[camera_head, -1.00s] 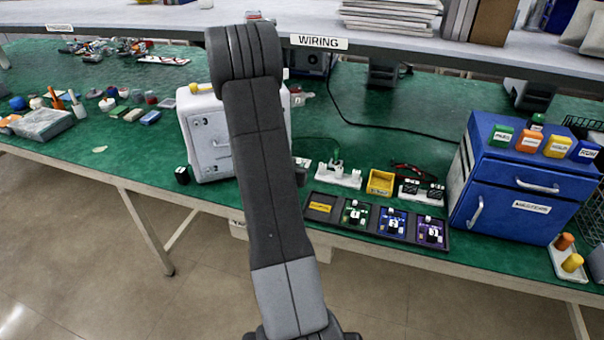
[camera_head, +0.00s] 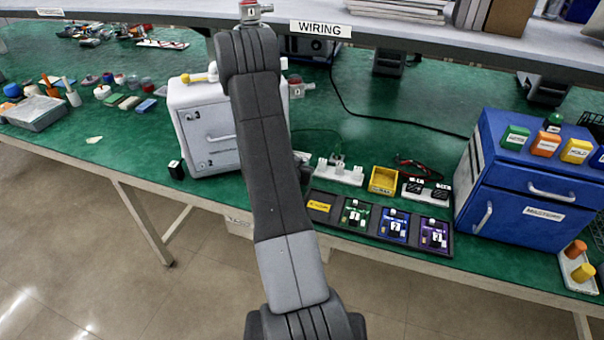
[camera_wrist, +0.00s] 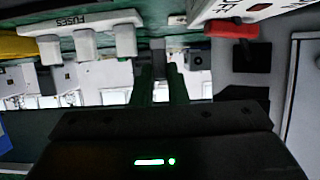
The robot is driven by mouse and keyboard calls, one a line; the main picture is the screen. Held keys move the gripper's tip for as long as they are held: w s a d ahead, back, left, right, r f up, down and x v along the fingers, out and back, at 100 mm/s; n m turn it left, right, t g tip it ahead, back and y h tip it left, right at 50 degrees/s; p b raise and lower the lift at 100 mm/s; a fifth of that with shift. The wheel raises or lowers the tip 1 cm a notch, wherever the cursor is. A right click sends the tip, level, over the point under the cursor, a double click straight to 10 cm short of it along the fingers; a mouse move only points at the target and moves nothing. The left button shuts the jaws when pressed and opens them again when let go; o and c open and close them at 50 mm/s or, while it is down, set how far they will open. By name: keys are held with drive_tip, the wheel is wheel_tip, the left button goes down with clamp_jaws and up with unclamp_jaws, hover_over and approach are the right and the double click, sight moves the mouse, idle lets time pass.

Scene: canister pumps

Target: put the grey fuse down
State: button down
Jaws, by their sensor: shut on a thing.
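The grey fuse (camera_wrist: 159,58) shows in the wrist view as a small grey block between the fingertips. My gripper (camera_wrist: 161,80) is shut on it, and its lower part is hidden. The white fuse rack (camera_wrist: 62,25), labelled FUSES, lies to the left of the held fuse in the wrist view, with several white posts. In the head view the rack (camera_head: 338,173) stands on the green bench just right of my arm. My gripper is mostly hidden behind my arm there, and the fuse cannot be made out.
A white cabinet (camera_head: 200,125) stands left of my arm. A yellow bin (camera_head: 384,180) and a black block (camera_head: 426,191) sit right of the rack. A dark tray of boards (camera_head: 320,216) lies in front. A blue cabinet (camera_head: 480,185) stands at the right.

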drive_tip(key=shift+f, duration=1.9)
